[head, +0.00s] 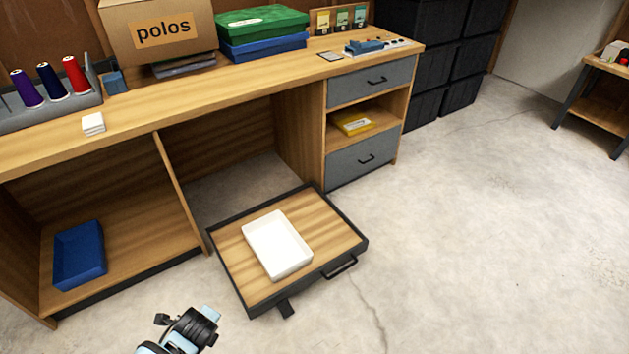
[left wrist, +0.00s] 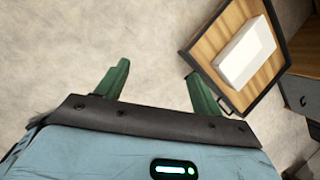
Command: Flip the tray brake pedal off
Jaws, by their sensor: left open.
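The brake pedal (head: 286,309) is a small dark tab jutting from the front edge of the low pull-out tray (head: 342,218), near its left front corner. The tray has a wood top, a black frame and a black handle (head: 341,267). My left arm enters the head view at the bottom, left of the pedal and apart from it. My left gripper (left wrist: 156,69) is open and empty, its two green fingers over bare floor near the tray (left wrist: 209,30) edge. I cannot make out the pedal in the left wrist view. My right gripper is not in view.
A white open box (head: 277,246) sits on the tray. The wooden workbench (head: 240,90) stands behind, with a blue bin (head: 79,255) in its left bay and grey drawers (head: 362,160) at right. The concrete floor (head: 470,230) right of the tray is clear.

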